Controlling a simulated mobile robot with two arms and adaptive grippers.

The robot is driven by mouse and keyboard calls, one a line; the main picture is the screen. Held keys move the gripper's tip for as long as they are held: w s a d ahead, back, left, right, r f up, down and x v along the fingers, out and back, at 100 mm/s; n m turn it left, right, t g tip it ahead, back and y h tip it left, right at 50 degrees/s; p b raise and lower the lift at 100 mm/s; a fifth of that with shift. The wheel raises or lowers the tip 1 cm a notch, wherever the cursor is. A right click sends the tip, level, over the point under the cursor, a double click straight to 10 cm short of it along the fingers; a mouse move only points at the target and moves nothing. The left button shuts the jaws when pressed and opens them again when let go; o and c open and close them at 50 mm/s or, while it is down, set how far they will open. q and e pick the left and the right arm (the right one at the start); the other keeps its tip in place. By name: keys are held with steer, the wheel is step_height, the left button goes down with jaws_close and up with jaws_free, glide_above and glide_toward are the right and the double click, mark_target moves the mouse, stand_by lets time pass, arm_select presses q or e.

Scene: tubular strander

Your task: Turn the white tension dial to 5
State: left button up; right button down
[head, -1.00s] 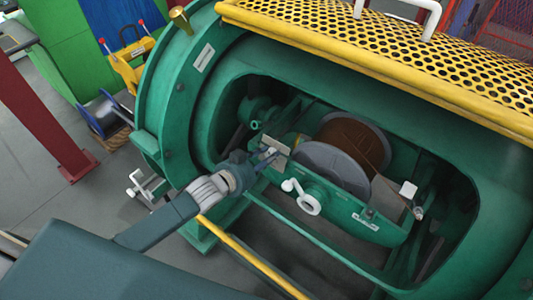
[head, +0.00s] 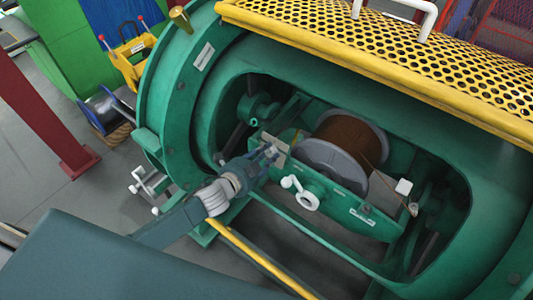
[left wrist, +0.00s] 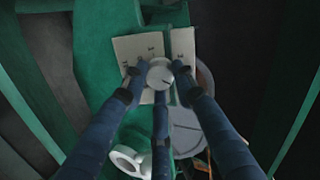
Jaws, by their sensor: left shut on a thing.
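The white tension dial (left wrist: 160,77) is round, with a dark pointer line toward the lower right in the left wrist view. It sits in front of a pale scale plate (left wrist: 136,50), whose small marks are too blurred to read. The plate also shows in the head view (head: 276,151). My left gripper (left wrist: 159,75) is shut on the dial, with dark blue fingers at its left, right and lower sides. In the head view my left gripper (head: 270,154) reaches the plate, and its fingers mostly hide the dial. My right gripper is not in view.
A brown-wound spool (head: 350,140) with grey flanges sits right of the dial in the green cradle. A white ring-shaped handle (head: 306,200) sticks out close below my gripper. The green housing opening's rim (head: 205,110) and yellow perforated guard (head: 400,60) surround the space.

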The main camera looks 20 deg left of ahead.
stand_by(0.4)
arm_select(q)
steer(key=o, duration=1.2)
steer(key=shift+c, duration=0.2)
steer(key=v, duration=1.2)
steer(key=shift+f, duration=0.1)
